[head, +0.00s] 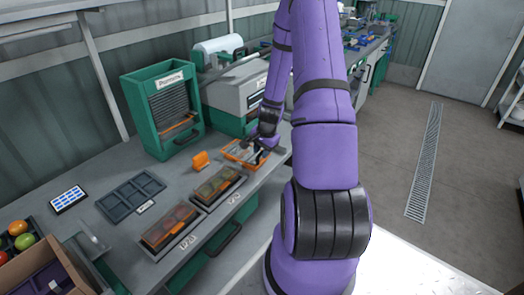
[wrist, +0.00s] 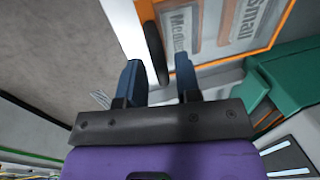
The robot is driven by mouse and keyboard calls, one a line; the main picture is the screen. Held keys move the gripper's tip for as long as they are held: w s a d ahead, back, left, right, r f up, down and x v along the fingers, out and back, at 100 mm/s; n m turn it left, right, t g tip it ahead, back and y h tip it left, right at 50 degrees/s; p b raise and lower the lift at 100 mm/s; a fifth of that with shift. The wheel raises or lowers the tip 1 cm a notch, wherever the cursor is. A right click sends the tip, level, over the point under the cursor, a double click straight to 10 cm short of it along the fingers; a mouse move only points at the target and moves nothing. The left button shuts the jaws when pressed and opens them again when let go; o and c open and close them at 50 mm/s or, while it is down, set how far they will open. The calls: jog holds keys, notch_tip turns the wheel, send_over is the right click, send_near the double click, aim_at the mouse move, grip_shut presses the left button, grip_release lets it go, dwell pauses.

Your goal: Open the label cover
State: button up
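The label cover (wrist: 228,62) fills the upper right of the wrist view as a clear panel with an orange edge. Labels reading "Small" (wrist: 240,20) and "Medium" (wrist: 180,30) show through it. A dark bar handle (wrist: 153,45) stands at its left side. My gripper (wrist: 158,75) is open, with its two blue-grey fingers apart and the handle's near end between them, closer to the right finger. I cannot tell whether they touch. In the head view my gripper (head: 257,150) is over an orange-framed unit (head: 232,155) at the bench's front edge, partly hiding it.
An orange block (head: 200,160) and a green dispenser (head: 161,108) stand behind. A divided tray (head: 130,195) lies farther left.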

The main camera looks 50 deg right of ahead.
grip_shut()
jog(key=shift+r, duration=0.15)
